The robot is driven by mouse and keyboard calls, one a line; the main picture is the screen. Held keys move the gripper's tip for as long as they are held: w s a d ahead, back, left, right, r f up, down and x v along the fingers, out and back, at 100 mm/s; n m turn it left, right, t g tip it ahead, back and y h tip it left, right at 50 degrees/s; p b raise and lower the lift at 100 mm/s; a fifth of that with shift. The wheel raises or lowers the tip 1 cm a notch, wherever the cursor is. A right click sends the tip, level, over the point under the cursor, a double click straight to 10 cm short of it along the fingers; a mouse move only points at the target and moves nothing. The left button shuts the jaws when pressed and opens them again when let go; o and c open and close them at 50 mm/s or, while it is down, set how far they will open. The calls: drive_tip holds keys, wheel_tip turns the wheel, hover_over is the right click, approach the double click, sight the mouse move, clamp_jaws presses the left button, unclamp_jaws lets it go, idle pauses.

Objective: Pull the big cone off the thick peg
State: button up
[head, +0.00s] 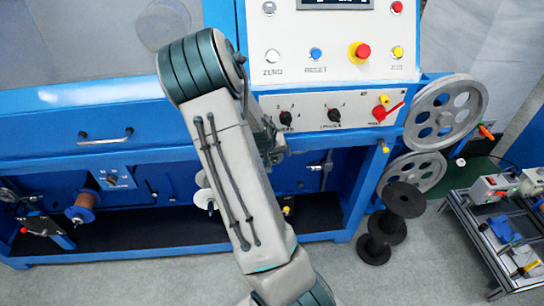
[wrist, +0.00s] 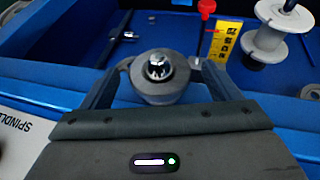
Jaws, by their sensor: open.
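In the wrist view, a round grey piece (wrist: 160,92), which looks like the big cone, sits around a shiny metal peg end (wrist: 158,66). My gripper (wrist: 160,64) is open, with one finger on each side of this piece. I cannot tell whether the fingers touch it. In the head view my arm covers the gripper's working spot, and the cone and thick peg cannot be made out there.
A white spool (wrist: 264,44) on another peg stands at the upper right of the wrist view, beside a yellow label (wrist: 226,40) and a red knob (wrist: 207,8). The blue machine's control panel (head: 330,45) is above. Black discs (head: 404,199) stand on the right.

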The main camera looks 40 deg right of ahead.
drive_tip(key=c, duration=1.1)
drive_tip(key=shift+s+f, duration=0.1)
drive_tip(key=shift+s+a, duration=0.25)
drive_tip(key=shift+s, duration=0.1)
drive_tip(key=shift+s+a, duration=0.35)
drive_tip(key=shift+s, duration=0.25)
drive_tip(key=shift+s+a, duration=0.35)
drive_tip(key=shift+s, duration=0.2)
idle(0.5)
drive_tip(key=shift+s+a, duration=0.4)
drive_tip(key=shift+s, duration=0.3)
drive_tip(key=shift+s+a, duration=0.4)
drive_tip(key=shift+s, duration=0.25)
drive_tip(key=shift+s+a, duration=0.1)
drive_tip(key=shift+s+a+p, duration=0.15)
drive_tip(key=shift+s+a, duration=0.35)
drive_tip(key=shift+s, duration=0.35)
drive_tip(key=shift+s+a+p, duration=0.15)
drive_tip(key=shift+s+a, duration=0.3)
drive_tip(key=shift+s, duration=0.35)
